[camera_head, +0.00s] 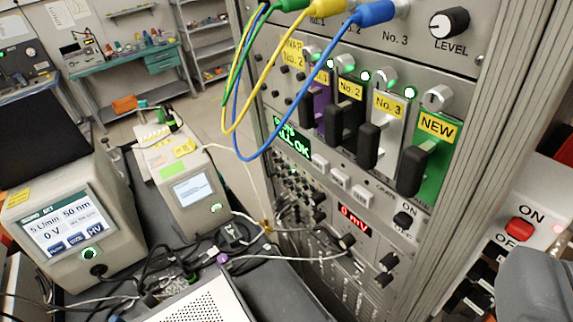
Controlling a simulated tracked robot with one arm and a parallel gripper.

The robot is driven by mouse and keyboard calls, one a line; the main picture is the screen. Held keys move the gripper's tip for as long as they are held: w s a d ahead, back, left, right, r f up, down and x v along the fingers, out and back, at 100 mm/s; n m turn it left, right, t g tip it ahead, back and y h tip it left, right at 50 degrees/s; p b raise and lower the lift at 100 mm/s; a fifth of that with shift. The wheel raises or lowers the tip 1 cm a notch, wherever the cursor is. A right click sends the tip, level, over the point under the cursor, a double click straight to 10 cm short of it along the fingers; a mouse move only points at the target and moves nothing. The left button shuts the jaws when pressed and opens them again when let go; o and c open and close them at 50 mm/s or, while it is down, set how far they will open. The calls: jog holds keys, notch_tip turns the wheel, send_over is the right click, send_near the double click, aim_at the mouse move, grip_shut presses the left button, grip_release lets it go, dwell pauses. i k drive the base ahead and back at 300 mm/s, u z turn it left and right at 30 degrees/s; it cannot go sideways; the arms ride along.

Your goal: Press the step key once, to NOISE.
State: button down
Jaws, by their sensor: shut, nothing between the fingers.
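The rack's small green display (293,141) appears to read "ALL OK"; its top line is too small to read. A row of pale keys, a left one (320,163), a middle one (340,178) and a right one (362,195), sits right of it, below the module handles. Their labels are unreadable, so I cannot tell which is the step key. The grey end of my gripper (540,286) shows at the bottom right corner, apart from the keys and well right of them. It is shut and empty; its fingertips are not clearly visible.
Black module handles (368,147) jut out above the keys. Green, yellow and blue cables (262,155) loop down left of the display. A red ON/OFF switch (519,229) is near my gripper. Instruments (70,225) and tangled cables crowd the bench at left.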

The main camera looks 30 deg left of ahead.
aim_at(319, 162)
jog(key=u, duration=1.95)
jog(key=k, duration=1.6)
jog(key=z, duration=0.55)
jog(key=i, duration=1.7)
jog(key=u, duration=0.05)
